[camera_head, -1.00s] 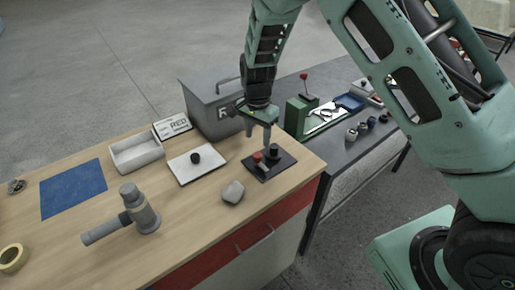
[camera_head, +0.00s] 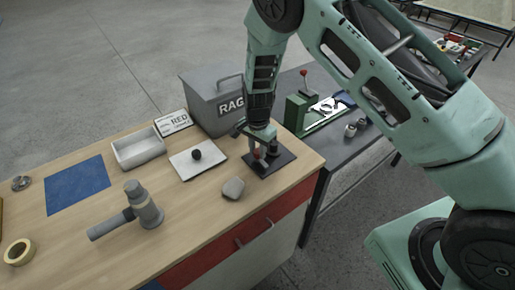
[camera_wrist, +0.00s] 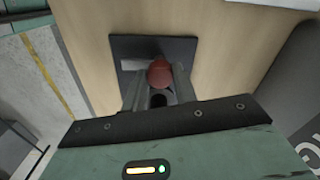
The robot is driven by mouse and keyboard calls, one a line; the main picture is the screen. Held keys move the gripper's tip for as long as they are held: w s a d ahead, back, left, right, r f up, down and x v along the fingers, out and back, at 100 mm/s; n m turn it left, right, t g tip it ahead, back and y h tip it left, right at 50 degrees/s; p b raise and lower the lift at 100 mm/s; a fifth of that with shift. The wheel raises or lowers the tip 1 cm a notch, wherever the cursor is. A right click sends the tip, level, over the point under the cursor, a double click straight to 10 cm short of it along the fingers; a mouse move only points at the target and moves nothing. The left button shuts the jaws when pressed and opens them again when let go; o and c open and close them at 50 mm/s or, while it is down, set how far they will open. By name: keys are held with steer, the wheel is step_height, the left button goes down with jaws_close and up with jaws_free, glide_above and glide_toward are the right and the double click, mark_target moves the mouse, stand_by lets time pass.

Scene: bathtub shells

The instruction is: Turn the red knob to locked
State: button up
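The red knob (camera_head: 257,154) is on a black plate (camera_head: 284,157) near the right end of the wooden bench. My gripper (camera_head: 259,151) points down at the red knob. In the wrist view, the two fingers of my gripper (camera_wrist: 160,82) stand apart, one on each side of the red knob (camera_wrist: 160,73). I cannot tell whether they touch it. A pale label strip (camera_wrist: 134,64) shows on the plate beside the knob. Its marking is not readable.
A grey rag bin (camera_head: 208,108) stands close behind the plate. A white plate with a black knob (camera_head: 184,164) and a grey stone (camera_head: 233,188) are to the left. The bench's front edge is near.

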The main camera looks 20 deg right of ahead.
steer(key=shift+n+b, duration=0.3)
steer(key=shift+n, duration=0.1)
steer(key=n+b, duration=0.2)
steer(key=n, duration=0.1)
steer(key=shift+f+n, duration=0.1)
steer(key=shift+n, duration=0.3)
steer(key=n+b, duration=0.2)
steer(key=n, duration=0.2)
steer(key=shift+b, duration=0.3)
steer(key=n+b, duration=0.1)
steer(key=n, duration=0.4)
steer(key=shift+b, duration=0.3)
steer(key=shift+r+n+b, duration=0.2)
steer(key=shift+n+b, duration=0.25)
steer(key=shift+n, duration=1.75)
steer(key=o, duration=1)
